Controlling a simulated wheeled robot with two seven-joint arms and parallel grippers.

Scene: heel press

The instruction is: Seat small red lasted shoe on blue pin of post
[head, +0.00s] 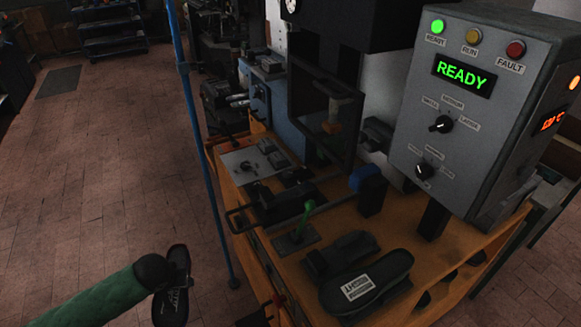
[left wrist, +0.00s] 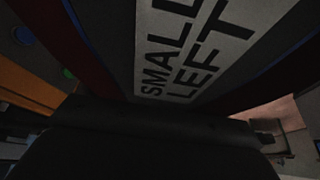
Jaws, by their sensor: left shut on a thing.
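My left gripper (head: 164,274) comes in on a green-sleeved arm at the lower left. It is shut on a small dark shoe (head: 178,290), held over the floor to the left of the bench. In the left wrist view the shoe (left wrist: 200,45) fills the top, with a pale label reading "SMALL LEFT" and dark red edges. A blue part (head: 365,177) tops a dark upright block on the bench; I cannot tell whether it is the pin of the post. A green upright pin (head: 306,214) stands on a small plate left of it. My right gripper is not seen.
A larger black shoe (head: 395,267) with a white label lies on the orange bench (head: 335,218). A grey control box (head: 480,130) reads READY with a green lamp lit. A blue pole (head: 200,135) stands between the held shoe and the bench.

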